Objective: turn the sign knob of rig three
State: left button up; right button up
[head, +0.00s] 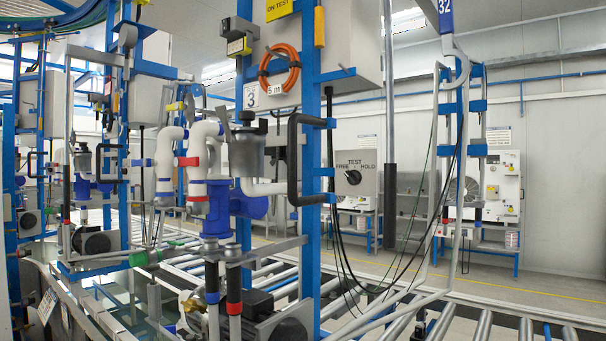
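A grey sign plate (365,160) reading TEST, FREE and HOLD is just right of a blue upright. Its round black knob (353,177) is on the lower part of the plate, and its exact setting is too small to read. Neither of my grippers shows in the head view.
A black handle (293,160) sticks out on the blue upright (313,225), left of the sign. Dark cables (345,262) hang below and right of the sign. Roller conveyors (484,326) cross the lower foreground.

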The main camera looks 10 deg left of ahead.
aim_at(354, 177)
jog(key=u, duration=0.2)
jog(key=k, duration=0.25)
jog(key=u, duration=2.45)
jog(key=i, duration=0.2)
jog(key=z, duration=1.35)
jog(key=i, duration=0.95)
jog(key=z, duration=0.55)
